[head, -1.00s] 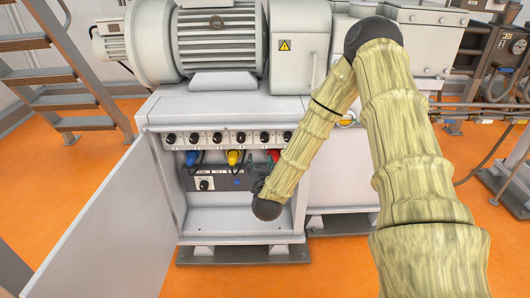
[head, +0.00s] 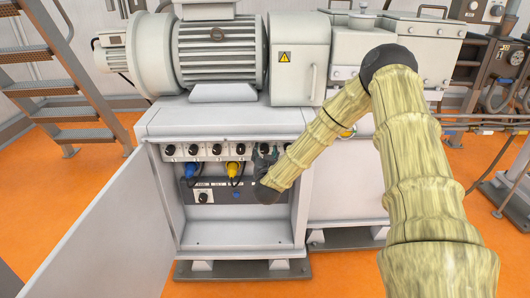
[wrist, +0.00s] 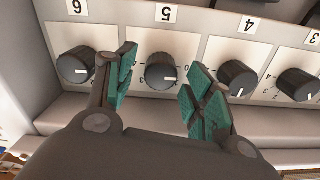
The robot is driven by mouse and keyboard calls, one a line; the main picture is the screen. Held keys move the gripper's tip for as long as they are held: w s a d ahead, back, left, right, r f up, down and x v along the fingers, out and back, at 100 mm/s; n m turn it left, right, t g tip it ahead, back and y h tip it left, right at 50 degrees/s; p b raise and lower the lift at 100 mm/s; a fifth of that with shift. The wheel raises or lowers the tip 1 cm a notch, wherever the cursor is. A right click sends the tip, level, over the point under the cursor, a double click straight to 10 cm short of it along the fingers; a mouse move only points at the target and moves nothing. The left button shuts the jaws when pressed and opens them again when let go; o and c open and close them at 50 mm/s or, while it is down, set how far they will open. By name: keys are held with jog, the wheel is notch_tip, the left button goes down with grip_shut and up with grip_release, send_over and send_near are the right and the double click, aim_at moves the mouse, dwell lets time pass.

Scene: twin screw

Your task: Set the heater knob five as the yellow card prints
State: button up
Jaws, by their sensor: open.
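Heater knob five (wrist: 160,72) is a black round knob with a white mark, below an upside-down "5" label (wrist: 166,14) in the wrist view. My gripper (wrist: 155,88) is open, with one green-padded finger on each side of the knob. I see gaps between the knob and both fingers, the right one wider. The white mark points to the lower right in this view. Dial digits are partly hidden by the fingers. In the head view my gripper (head: 265,160) is at the right part of the knob row. I cannot see a yellow card.
Knob six (wrist: 77,66) and knob four (wrist: 237,78) flank knob five closely. Blue (head: 190,168) and yellow (head: 233,168) connectors hang below the row. The cabinet door (head: 95,225) stands open at left. The shelf below is clear.

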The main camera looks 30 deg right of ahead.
jog(key=shift+w+d, duration=0.35)
jog(key=shift+w, duration=0.2)
jog(key=shift+c, duration=0.4)
jog(key=c, duration=0.9)
jog(key=shift+c, duration=0.2)
jog(key=m+b, duration=0.1)
jog(key=m, duration=0.3)
jog(key=shift+f+m+b, duration=0.1)
jog(key=shift+m+b, duration=0.2)
jog(key=shift+b, duration=0.05)
jog(key=shift+d+m+b, duration=0.1)
jog(key=shift+m+b, duration=0.75)
jog(key=shift+m, duration=1.15)
